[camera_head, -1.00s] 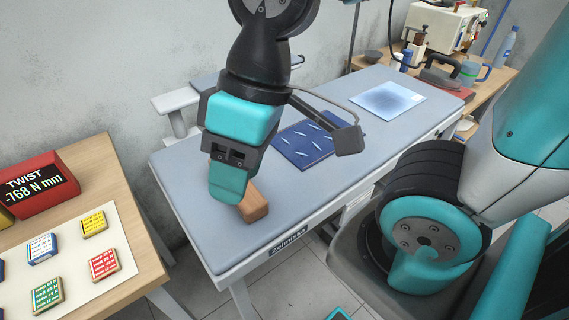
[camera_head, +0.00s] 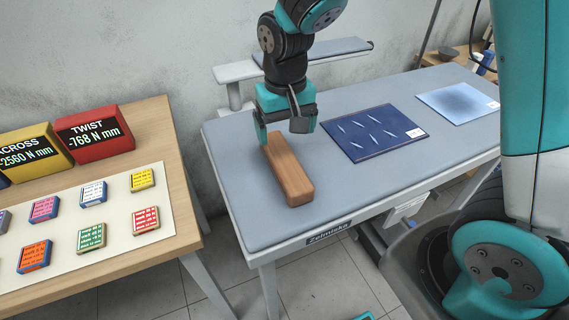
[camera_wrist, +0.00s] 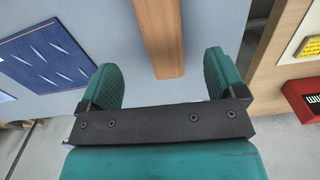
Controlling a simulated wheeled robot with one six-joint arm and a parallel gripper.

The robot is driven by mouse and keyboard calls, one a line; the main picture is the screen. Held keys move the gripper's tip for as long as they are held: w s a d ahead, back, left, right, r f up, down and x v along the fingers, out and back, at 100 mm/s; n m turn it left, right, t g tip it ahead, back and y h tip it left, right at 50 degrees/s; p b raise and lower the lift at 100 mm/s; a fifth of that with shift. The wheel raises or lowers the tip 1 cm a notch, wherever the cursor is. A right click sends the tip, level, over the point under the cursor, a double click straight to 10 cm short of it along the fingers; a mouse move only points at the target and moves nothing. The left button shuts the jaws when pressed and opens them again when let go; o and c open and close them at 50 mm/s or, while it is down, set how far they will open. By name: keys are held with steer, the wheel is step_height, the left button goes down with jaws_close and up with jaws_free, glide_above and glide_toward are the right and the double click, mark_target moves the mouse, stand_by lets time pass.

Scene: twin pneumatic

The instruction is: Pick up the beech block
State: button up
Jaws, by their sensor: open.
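The beech block (camera_head: 288,171) is a long brown wooden bar lying on the grey-blue padded top of the table (camera_head: 237,186), near its left front part. In the wrist view the block (camera_wrist: 161,38) runs down from the top edge and ends between and just beyond my two fingertips. My gripper (camera_wrist: 165,75) is open and empty, with a teal finger on each side of the block's line. In the head view my gripper (camera_head: 277,125) is at the block's far end; I cannot tell its exact height above it.
A dark blue patterned sheet (camera_head: 374,133) and a pale blue sheet (camera_head: 457,102) lie to the right on the padded table. At left, a wooden table (camera_head: 177,207) holds a red TWIST display (camera_head: 94,133), a yellow display (camera_head: 37,153) and several small coloured blocks. A shelf (camera_head: 240,71) stands behind.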

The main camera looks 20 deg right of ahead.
mark_target(284, 158)
steer(key=f+p, duration=0.1)
steer(key=f, duration=0.8)
steer(key=shift+w+f, duration=0.15)
steer(key=shift+w, duration=0.05)
steer(key=shift+c, duration=0.4)
steer(key=c, duration=1)
